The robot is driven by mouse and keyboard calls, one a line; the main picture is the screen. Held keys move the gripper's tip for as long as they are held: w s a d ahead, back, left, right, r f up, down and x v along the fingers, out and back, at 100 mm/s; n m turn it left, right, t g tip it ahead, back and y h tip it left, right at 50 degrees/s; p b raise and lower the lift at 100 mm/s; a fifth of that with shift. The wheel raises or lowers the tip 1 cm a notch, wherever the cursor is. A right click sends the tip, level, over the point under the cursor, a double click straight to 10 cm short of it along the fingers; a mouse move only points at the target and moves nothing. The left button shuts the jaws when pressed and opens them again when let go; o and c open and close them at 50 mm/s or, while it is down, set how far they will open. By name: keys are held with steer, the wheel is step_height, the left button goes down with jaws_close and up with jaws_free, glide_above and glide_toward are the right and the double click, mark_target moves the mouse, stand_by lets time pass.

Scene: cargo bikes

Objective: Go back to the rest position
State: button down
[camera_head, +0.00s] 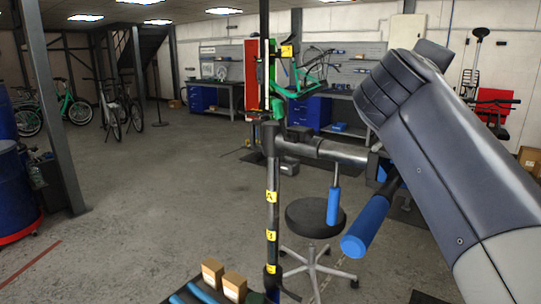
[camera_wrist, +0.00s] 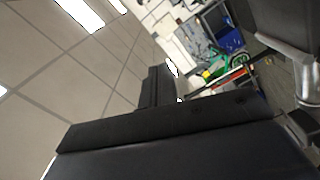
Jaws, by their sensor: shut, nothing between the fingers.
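My gripper shows in the wrist view as a dark body along the bottom, with its black fingers (camera_wrist: 158,86) together near the middle. It is shut and nothing shows between the fingers. The wrist view is tilted, with ceiling panels on the left and the workshop at the upper right. In the head view, my grey arm (camera_head: 440,150) is raised across the right side, and the gripper itself cannot be made out there.
A repair stand (camera_head: 272,185) with yellow labels stands close in front, its clamp arm and blue handle (camera_head: 368,226) beside my arm. Behind it are a black stool (camera_head: 315,217) and a green bike frame (camera_head: 305,78). Blue barrels (camera_head: 14,190) stand left. The left-centre floor is clear.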

steer(key=shift+w+a+r+n+p, duration=0.3)
steer(key=shift+w+a+n+p, duration=0.2)
steer(key=shift+a+n+p, duration=0.25)
steer(key=shift+w+a+r+n+p, duration=0.25)
steer(key=shift+w+a+n+p, duration=0.2)
steer(key=shift+a+n+p, duration=0.2)
steer(key=shift+d, duration=0.1)
